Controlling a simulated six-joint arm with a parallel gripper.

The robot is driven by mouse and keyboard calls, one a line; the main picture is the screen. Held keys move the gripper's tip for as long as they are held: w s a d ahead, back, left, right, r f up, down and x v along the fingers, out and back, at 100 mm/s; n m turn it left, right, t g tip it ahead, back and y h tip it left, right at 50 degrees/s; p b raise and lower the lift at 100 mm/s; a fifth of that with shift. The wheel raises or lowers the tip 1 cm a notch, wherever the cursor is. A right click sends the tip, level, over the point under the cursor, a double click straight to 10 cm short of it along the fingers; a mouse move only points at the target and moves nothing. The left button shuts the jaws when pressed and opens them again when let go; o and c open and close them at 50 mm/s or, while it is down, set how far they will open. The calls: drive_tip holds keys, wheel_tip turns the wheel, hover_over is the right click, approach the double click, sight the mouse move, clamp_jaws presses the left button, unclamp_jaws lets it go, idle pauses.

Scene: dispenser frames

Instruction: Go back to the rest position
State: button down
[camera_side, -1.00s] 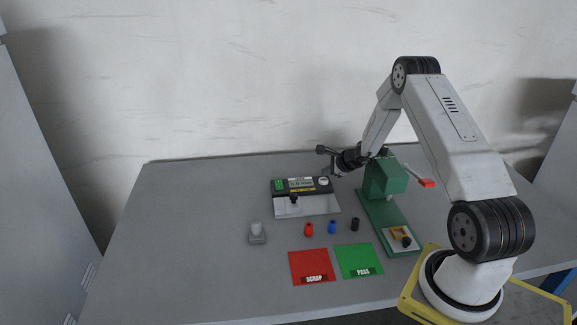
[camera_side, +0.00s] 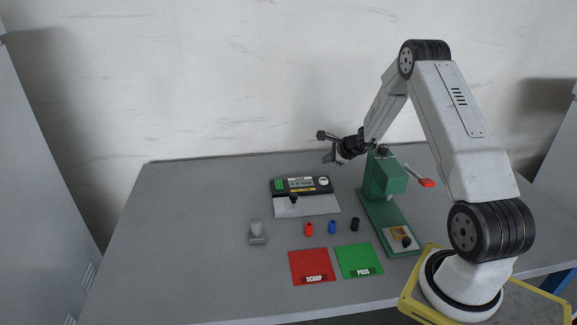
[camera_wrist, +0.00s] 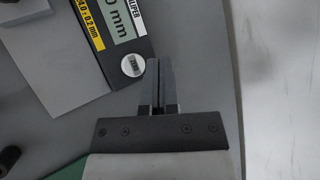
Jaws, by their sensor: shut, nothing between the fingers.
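My gripper (camera_side: 328,158) is raised above the back of the table, behind and to the right of the caliper gauge (camera_side: 301,184) and left of the green press (camera_side: 384,181). Its fingers also show in the wrist view (camera_wrist: 158,75), pressed together with nothing between them. The gauge, with its display and round button, shows in the wrist view (camera_wrist: 122,28) past the fingertips on the left. No rest-position marker shows.
Red (camera_side: 309,229), blue (camera_side: 332,227) and black (camera_side: 355,224) small parts stand on the table. A grey fixture (camera_side: 257,232) stands left. Red SCRAP (camera_side: 309,264) and green PASS (camera_side: 358,258) mats lie in front. The table's left side (camera_side: 180,240) is clear.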

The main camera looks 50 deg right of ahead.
idle(0.4)
drive_tip(key=s+a+r+n+g+y, duration=0.1)
drive_tip(key=s+a+r+n+g, duration=0.15)
drive_tip(key=a+n, duration=0.55)
drive_tip(key=s+a+r+n+g+y, duration=0.15)
drive_tip(key=a+r+n, duration=0.25)
drive_tip(key=a, duration=0.9)
drive_tip(key=s+a+r+n+g+h, duration=0.1)
drive_tip(key=s+a+r+n, duration=0.1)
drive_tip(key=s+a+n, duration=0.4)
drive_tip(key=s+a+r+n+g+h, duration=0.1)
drive_tip(key=s+a+r+n, duration=0.1)
drive_tip(key=s+a+n, duration=0.5)
drive_tip(key=shift+s+a+r+n+g, duration=0.3)
drive_tip(key=shift+s+n, duration=0.3)
drive_tip(key=shift+n, duration=0.7)
